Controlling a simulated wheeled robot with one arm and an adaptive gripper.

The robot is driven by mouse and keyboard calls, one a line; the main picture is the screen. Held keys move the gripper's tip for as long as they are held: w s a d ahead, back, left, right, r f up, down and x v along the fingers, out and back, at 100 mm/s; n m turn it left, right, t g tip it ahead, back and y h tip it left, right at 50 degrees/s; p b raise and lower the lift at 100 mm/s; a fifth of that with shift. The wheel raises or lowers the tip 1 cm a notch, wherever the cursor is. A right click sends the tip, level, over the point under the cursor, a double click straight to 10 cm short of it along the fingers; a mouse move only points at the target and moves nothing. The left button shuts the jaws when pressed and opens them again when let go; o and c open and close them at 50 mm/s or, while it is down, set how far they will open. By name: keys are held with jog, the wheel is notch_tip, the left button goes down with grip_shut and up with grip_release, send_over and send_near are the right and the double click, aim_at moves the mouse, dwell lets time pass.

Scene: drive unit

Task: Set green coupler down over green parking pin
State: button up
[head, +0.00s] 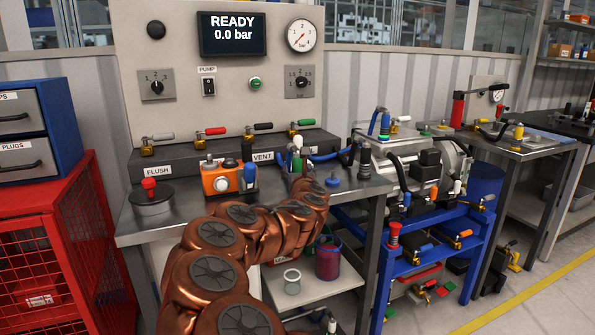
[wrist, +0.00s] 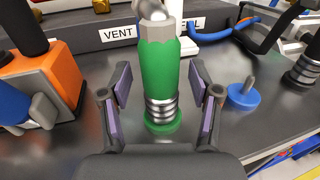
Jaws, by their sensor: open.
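The green coupler (wrist: 160,75) stands upright in the middle of the wrist view, with steel rings at its lower end and a pale grey top. Its lower end is at the green parking pin (wrist: 163,124), whose round green base shows under the rings on the metal bench. My gripper (wrist: 160,88) is open, one finger on each side of the coupler, with visible gaps to both. In the head view, the coupler (head: 297,164) is partly hidden by my gripper (head: 302,182) and arm. The pin's upright part is hidden by the coupler.
An orange device (wrist: 45,80) with a blue part stands left of the gripper. A blue parking pin (wrist: 243,94) sits bare to the right. A dark coupler (wrist: 305,70) stands farther right. The labelled VENT block (wrist: 119,34) is behind. Bench between these is clear.

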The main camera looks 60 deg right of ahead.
jog(key=shift+v, duration=3.45)
